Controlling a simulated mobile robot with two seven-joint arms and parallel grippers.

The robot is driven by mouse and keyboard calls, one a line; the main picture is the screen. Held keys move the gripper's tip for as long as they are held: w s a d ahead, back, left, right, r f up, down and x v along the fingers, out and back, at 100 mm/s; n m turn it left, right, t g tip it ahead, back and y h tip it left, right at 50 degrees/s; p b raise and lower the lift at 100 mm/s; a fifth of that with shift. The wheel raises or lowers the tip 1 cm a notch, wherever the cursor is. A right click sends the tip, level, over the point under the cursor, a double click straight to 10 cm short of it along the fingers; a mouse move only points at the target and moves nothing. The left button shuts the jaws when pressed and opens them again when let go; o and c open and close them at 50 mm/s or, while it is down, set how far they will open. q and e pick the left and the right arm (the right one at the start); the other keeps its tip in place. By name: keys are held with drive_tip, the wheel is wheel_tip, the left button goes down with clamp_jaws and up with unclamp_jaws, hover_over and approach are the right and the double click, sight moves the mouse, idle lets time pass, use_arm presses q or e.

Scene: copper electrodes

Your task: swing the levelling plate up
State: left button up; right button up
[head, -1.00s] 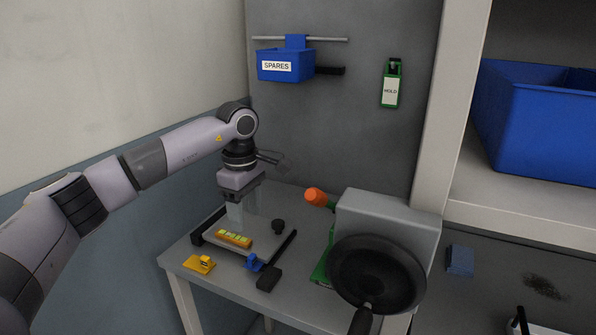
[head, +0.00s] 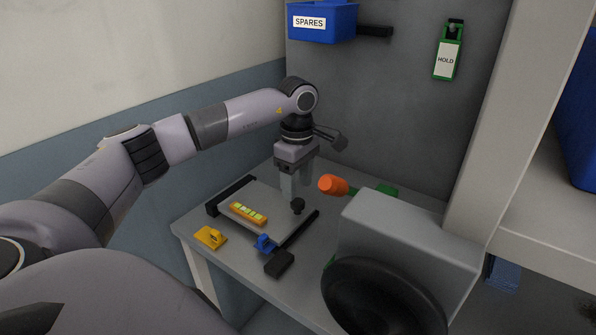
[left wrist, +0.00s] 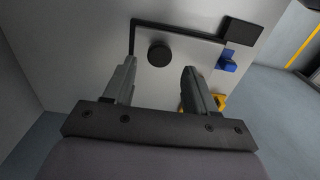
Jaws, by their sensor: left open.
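The levelling plate (head: 255,208) appears to be the flat grey plate on the bench, lying level. It carries a yellow strip with green cells (head: 248,213), and a black knob (head: 298,205) stands near its right side. My left gripper (head: 296,192) points down just behind and above the knob, open and empty. In the left wrist view the knob (left wrist: 160,56) shows ahead, between the two spread fingers (left wrist: 158,82) and apart from them. My right gripper is not in view.
A black bar (head: 230,194) borders the plate's left. A blue clip (head: 265,243), a black block (head: 279,263) and a yellow piece (head: 210,237) lie in front.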

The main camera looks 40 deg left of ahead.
sight(298, 201)
use_arm(q)
wheel_tip(298, 201, down, 4)
drive_tip(key=b, duration=0.2)
drive_tip(key=shift+b, duration=0.35)
drive_tip(key=shift+r, duration=0.2)
drive_tip(key=shift+f, duration=0.1)
drive_tip(key=shift+f, duration=0.25)
drive_tip(key=c, duration=0.9)
